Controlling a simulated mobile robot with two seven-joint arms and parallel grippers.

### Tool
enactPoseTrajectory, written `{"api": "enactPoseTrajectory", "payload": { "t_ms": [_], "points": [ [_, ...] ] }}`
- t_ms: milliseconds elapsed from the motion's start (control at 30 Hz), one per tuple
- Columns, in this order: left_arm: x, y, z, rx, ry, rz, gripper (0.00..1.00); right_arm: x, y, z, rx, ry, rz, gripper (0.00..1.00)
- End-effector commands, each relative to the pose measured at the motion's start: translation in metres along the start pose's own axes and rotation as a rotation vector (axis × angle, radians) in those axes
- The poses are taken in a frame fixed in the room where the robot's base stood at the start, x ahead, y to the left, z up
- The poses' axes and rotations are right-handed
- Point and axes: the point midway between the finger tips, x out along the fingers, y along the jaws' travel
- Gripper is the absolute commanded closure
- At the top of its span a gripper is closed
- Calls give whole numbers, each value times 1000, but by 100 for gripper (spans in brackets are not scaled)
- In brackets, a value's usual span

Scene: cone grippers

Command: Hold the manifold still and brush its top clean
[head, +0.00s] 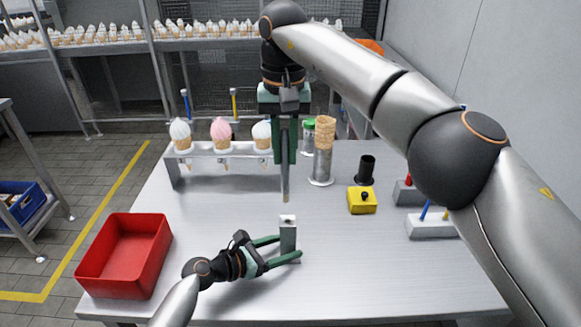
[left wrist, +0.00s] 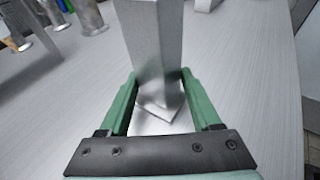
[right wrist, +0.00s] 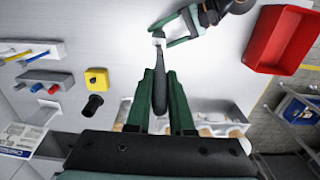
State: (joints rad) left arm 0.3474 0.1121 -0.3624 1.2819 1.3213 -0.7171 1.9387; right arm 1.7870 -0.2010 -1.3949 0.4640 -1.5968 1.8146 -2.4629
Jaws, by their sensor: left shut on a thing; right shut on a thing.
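The manifold, a grey upright block (head: 288,241), stands on the metal table with a small dark mark on its pale top. My left gripper (head: 284,247) is shut on it from the left, low down. The left wrist view shows the block (left wrist: 157,45) between the green fingers (left wrist: 160,98). My right gripper (head: 284,150) points down above the block and is shut on a slim brush (head: 285,185). The brush's lower end is just above the block's top in the head view. In the right wrist view its dark handle (right wrist: 160,92) lies between the fingers; I cannot tell whether its tip touches the block.
A red bin (head: 125,255) is at the left. Behind stand an ice-cream cone rack (head: 215,155), a stack of cones in a metal holder (head: 323,165), a yellow button box (head: 362,200) and a black cup (head: 366,168). Tool holders are at the right. The table's front right is clear.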

Motion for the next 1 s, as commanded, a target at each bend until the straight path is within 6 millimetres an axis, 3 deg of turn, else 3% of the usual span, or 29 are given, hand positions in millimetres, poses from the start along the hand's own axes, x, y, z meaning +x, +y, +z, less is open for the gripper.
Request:
{"api": "enactPoseTrajectory", "payload": {
  "t_ms": [533, 1000],
  "points": [
    [0, 0, 0, 0, 1, 0, 89, 1, -6, 6, 2, 5, 0, 100],
    [0, 0, 0, 0, 1, 0, 89, 38, -6, 6, 2, 5, 0, 100]
  ]
}}
